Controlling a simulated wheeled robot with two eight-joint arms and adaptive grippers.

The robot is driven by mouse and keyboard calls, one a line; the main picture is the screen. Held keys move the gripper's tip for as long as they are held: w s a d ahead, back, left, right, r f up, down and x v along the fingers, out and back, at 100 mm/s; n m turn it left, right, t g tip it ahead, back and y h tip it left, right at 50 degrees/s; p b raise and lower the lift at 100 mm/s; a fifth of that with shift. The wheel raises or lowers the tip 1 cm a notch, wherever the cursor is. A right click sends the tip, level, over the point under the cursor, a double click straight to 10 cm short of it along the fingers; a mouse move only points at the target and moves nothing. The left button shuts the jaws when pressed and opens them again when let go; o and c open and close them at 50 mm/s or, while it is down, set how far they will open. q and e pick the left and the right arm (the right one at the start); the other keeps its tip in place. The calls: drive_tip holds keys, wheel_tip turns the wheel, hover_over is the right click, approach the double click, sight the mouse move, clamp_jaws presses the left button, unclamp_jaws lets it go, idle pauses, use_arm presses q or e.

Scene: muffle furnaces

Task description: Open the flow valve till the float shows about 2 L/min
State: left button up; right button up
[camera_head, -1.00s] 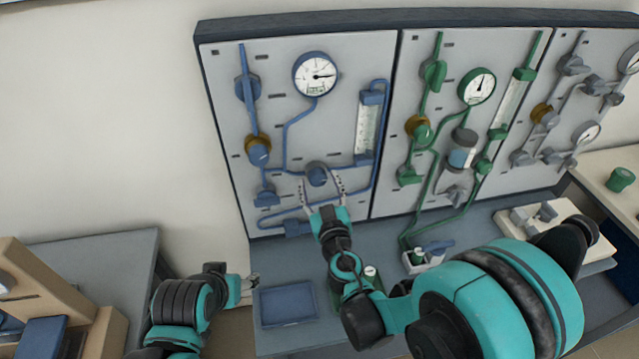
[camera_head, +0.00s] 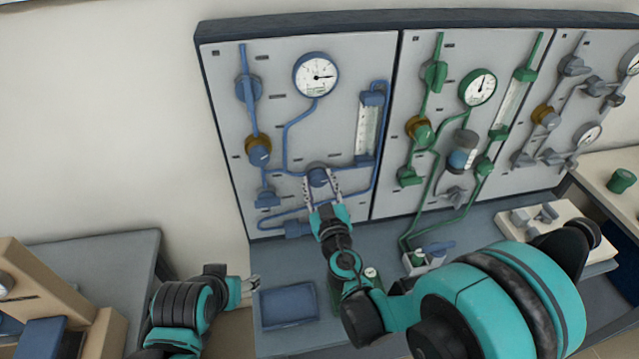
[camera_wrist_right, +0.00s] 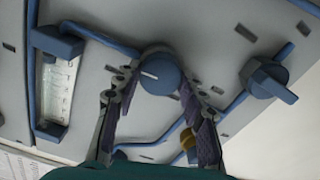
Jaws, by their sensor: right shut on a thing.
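The blue flow valve knob (camera_head: 317,176) sits low on the left panel, on the blue piping. In the right wrist view the knob (camera_wrist_right: 160,75) is round and has a short white mark on its face. My right gripper (camera_head: 321,183) is shut on it, one finger on each side. The blue-framed flowmeter (camera_head: 366,128) is up and right of the knob; in the wrist view its scale (camera_wrist_right: 57,95) is at the left. I cannot make out the float's reading. My left gripper (camera_head: 251,283) is low, away from the panel, and too small to judge its fingers.
A pressure gauge (camera_head: 316,74), a blue valve (camera_head: 248,88) and a brass-collared regulator (camera_head: 258,151) share this panel. A green-piped panel (camera_head: 470,120) stands to the right. A blue tray (camera_head: 289,304) lies on the bench below.

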drive_tip(key=n+b, duration=0.1)
drive_tip(key=n, duration=0.3)
drive_tip(key=shift+n, duration=0.4)
drive_tip(key=shift+a+n+b, duration=0.1)
drive_tip(key=shift+n+b, duration=0.2)
drive_tip(key=shift+n, duration=1.5)
drive_tip(key=o, duration=1.2)
drive_tip(key=shift+c, duration=0.2)
drive_tip(key=s+d, duration=0.2)
drive_tip(key=s, duration=0.9)
drive_tip(key=shift+s+d, duration=0.2)
drive_tip(key=shift+s, duration=0.2)
